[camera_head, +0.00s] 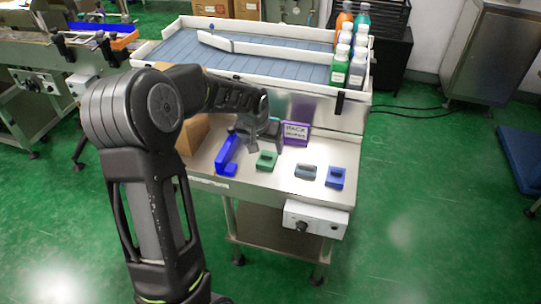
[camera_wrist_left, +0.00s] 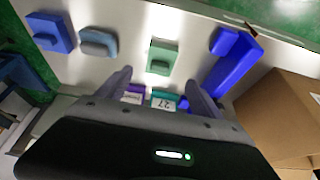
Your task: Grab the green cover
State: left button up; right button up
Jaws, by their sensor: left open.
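The green cover (camera_head: 266,160) is a small block with a raised grip, lying on the metal table. It also shows in the left wrist view (camera_wrist_left: 162,57), just beyond my fingers. My left gripper (camera_head: 257,142) is above the table, a little behind and above the green cover. Its fingers (camera_wrist_left: 158,82) are spread with nothing held between them, and they are apart from the cover. My right gripper is not in view.
A blue L-shaped holder (camera_head: 227,158) stands left of the cover. A grey cover (camera_head: 306,172) and a blue cover (camera_head: 336,178) lie to its right. A purple sign (camera_head: 296,133) stands behind. A cardboard box (camera_wrist_left: 285,115) is near the gripper. Several bottles (camera_head: 340,66) stand on the conveyor.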

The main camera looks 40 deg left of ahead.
aim_at(267, 155)
pick_arm(q)
jog(key=shift+x, duration=1.35)
jog(key=shift+p+x, duration=0.3)
jog(key=shift+x, duration=2.35)
jog(key=shift+c, duration=0.6)
jog(key=c, duration=1.3)
